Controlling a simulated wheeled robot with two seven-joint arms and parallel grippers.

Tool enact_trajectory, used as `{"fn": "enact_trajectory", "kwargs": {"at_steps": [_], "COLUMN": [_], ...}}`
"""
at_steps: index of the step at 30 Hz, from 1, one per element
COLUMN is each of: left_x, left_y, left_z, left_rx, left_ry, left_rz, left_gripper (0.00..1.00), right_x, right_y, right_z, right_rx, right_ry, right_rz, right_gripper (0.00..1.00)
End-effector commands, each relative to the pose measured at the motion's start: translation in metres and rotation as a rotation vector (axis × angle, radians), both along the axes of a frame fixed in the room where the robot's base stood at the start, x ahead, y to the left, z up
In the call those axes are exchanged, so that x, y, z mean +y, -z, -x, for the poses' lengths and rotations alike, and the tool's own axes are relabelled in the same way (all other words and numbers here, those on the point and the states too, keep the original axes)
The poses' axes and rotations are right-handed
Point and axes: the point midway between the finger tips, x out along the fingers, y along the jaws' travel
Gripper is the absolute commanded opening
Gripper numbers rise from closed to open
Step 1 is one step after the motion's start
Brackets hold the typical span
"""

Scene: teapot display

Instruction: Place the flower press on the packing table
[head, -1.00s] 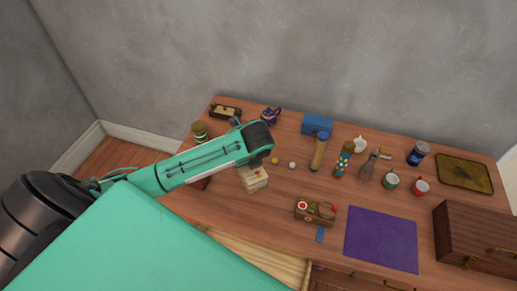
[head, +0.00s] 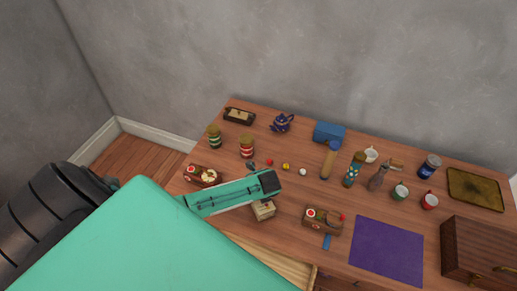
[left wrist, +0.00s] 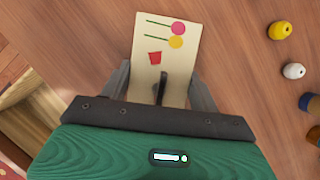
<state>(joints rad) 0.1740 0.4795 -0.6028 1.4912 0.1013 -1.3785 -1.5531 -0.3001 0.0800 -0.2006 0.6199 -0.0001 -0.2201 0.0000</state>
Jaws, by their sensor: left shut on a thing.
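The flower press is a cream block with pink, yellow and red marks on its face (left wrist: 168,35). In the head view it shows just below the end of my left arm (head: 263,211), near the table's front edge. My left gripper (left wrist: 160,84) is shut on it, one finger on each side; a dark piece stands between them. I cannot tell whether it touches the tabletop. The wooden table (head: 285,195) stands against the grey wall; nothing marks it as the packing table. My right gripper is not in view.
An open drawer (head: 268,262) juts out below the front edge. Right are a purple mat (head: 388,250) and a brown chest (head: 480,250).

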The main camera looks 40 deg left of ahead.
Motion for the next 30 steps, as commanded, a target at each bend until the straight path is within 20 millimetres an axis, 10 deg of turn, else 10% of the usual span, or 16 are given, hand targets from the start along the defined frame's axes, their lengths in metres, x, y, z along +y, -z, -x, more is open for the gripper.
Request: {"fn": "enact_trajectory", "kwargs": {"at_steps": [10,11,14,30], "left_x": [0.0,0.0,0.0,-0.007], "left_y": [0.003,0.004,0.003,-0.018], "left_z": [-0.001,0.0,0.0,0.003], "left_rx": [-0.001,-0.001,-0.001,-0.003], "left_ry": [0.0,0.0,0.0,0.002], "left_rz": [0.0,0.0,0.0,0.002], "left_gripper": [0.29,0.64,0.83,0.83], "right_x": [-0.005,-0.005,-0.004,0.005], "right_y": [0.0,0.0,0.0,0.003], "right_z": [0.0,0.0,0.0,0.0], "right_rx": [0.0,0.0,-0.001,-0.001], "right_ry": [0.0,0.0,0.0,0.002], "right_rz": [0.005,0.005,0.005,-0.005], "right_gripper": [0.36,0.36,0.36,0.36]}}
